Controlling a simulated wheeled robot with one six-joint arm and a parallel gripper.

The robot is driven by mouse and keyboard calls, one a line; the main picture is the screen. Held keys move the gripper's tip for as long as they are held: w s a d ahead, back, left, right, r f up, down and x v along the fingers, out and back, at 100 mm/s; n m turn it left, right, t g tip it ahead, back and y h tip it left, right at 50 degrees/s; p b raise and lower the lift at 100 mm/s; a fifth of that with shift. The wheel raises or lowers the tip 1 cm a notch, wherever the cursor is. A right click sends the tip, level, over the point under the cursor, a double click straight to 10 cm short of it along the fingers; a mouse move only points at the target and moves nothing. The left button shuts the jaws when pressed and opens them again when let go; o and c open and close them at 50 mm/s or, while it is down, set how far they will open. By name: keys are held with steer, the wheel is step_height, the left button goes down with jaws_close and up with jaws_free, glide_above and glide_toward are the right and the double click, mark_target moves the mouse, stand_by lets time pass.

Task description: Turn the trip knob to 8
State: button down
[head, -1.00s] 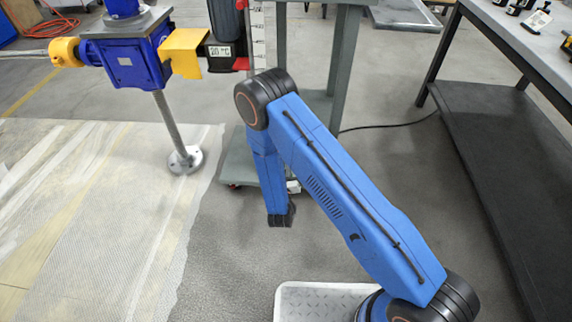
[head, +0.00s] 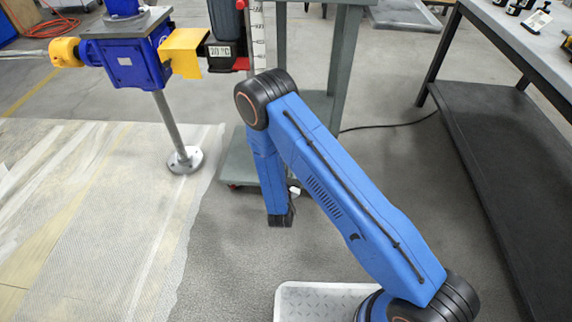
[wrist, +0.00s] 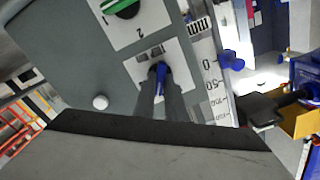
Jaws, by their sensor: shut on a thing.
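In the wrist view a knob with a blue pointer (wrist: 161,72) sits on a white dial plate (wrist: 183,58) on a grey panel. My gripper (wrist: 161,80) is shut on this knob, one grey finger on each side. The fingers hide most of the knob and part of the plate. Small dial marks show above the pointer, too small to read surely, so its setting cannot be told. In the head view my gripper is hidden.
A second plate with a green and black knob (wrist: 128,8) is above. A white round button (wrist: 100,102) is left of my fingers. A ruler scale (wrist: 212,80) stands to the right. In the head view the blue jack (head: 135,60) and yellow bracket (head: 184,52) are left.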

steer(key=shift+m, duration=1.5)
steer(key=c, duration=1.8)
jaws_free()
steer(key=shift+s, duration=0.1)
steer(key=s, duration=1.7)
steer(key=shift+s+a, duration=0.15)
steer(key=shift+a, duration=0.1)
